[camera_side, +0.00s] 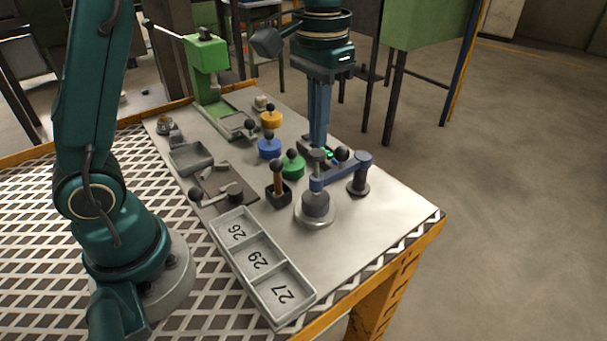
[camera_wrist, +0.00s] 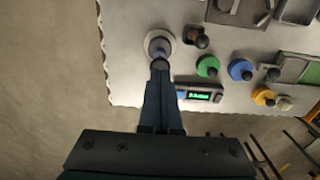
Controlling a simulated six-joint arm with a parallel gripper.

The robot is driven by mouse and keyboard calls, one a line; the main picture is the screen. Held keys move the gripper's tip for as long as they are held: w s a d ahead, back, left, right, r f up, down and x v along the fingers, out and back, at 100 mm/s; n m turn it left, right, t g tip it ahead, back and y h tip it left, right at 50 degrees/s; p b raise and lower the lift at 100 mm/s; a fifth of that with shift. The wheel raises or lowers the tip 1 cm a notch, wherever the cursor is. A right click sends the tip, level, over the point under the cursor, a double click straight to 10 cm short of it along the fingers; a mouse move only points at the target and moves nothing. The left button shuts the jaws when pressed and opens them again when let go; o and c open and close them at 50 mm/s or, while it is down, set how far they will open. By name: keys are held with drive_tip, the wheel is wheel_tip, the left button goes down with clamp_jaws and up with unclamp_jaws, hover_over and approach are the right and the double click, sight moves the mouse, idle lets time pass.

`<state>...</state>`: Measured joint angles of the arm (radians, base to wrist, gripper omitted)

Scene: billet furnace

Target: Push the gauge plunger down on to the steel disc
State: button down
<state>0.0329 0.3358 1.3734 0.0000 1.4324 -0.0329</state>
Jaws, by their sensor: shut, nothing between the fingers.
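The gauge has a blue arm (camera_side: 342,171) on a dark post (camera_side: 359,187). Its upright plunger (camera_side: 317,156), with a grey top, stands at the left end of that arm. Beneath it is a grey steel piece (camera_side: 316,206) on a wider round base (camera_side: 314,223); I cannot tell whether the plunger touches it. The round base also shows in the wrist view (camera_wrist: 150,44). My gripper (camera_side: 319,146) is shut and empty, pointing down at the plunger top. In the wrist view my fingertips (camera_wrist: 160,72) reach the dark plunger top. I cannot tell whether they touch it.
A readout with green digits (camera_wrist: 200,96) lies beside the gauge. Green (camera_side: 292,164), blue (camera_side: 269,148) and yellow (camera_side: 271,119) knobbed pieces and a black block with a handle (camera_side: 278,190) stand nearby. A numbered tray (camera_side: 222,245) lies in front. The table's right part is clear.

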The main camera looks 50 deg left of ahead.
drive_tip(key=shift+f, duration=0.4)
drive_tip(key=shift+f, duration=0.35)
drive_tip(key=shift+f, duration=0.45)
drive_tip(key=shift+r, duration=0.15)
idle(0.4)
drive_tip(key=shift+r, duration=0.8)
drive_tip(key=shift+r, duration=2.5)
drive_tip(key=shift+r, duration=0.1)
